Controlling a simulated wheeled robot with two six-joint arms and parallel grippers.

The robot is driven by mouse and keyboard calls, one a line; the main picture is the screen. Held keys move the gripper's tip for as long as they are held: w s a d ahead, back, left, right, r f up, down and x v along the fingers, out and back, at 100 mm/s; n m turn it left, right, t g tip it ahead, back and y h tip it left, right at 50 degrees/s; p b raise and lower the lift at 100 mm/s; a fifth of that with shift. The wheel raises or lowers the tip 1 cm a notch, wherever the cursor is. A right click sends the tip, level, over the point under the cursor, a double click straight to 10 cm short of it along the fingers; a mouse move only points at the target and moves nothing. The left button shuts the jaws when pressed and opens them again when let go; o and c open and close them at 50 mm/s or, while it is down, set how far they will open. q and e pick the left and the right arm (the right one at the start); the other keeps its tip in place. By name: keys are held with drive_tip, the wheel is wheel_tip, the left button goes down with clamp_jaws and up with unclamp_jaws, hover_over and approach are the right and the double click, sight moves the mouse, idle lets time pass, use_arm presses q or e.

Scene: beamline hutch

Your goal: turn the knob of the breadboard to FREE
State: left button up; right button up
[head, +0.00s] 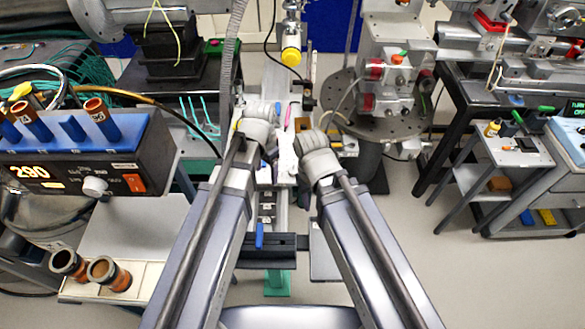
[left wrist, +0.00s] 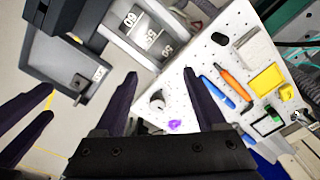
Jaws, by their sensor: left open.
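The white perforated breadboard (left wrist: 197,52) lies below my left gripper in the left wrist view. A small pale round knob (left wrist: 157,101) with a dark part stands on it beside a purple patch (left wrist: 175,124). My left gripper (left wrist: 160,73) is open and empty. Its two fingers lie to either side of the knob in that picture; I see no contact. I cannot read the knob's setting or any FREE mark. In the head view, my left wrist (head: 259,128) and right wrist (head: 318,156) flank the breadboard area. The right fingertips are hard to make out there.
An orange tool (left wrist: 235,80), a blue pen (left wrist: 218,90) and a yellow block (left wrist: 268,80) lie on the breadboard. A grey stage with a numbered scale (left wrist: 140,37) stands close by. A round table with a red-capped instrument (head: 372,85) stands right of my arms.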

sight(292, 170)
use_arm(q)
drive_tip(key=w+d+m, duration=0.4)
drive_tip(key=m, duration=0.1)
drive_tip(key=w+d+m, duration=0.2)
drive_tip(key=d+m, duration=0.1)
drive_tip(key=shift+w+r+p, duration=0.15)
drive_tip(key=shift+r+p, duration=0.2)
drive_tip(key=shift+r, duration=0.05)
drive_tip(key=shift+w+d+m, duration=0.1)
drive_tip(key=shift+d+m, duration=0.2)
drive_tip(key=shift+m, duration=0.3)
drive_tip(key=shift+f, duration=0.15)
wheel_tip(292, 170, down, 8)
drive_tip(key=b, duration=0.8)
drive_tip(key=shift+r, duration=0.2)
clamp_jaws()
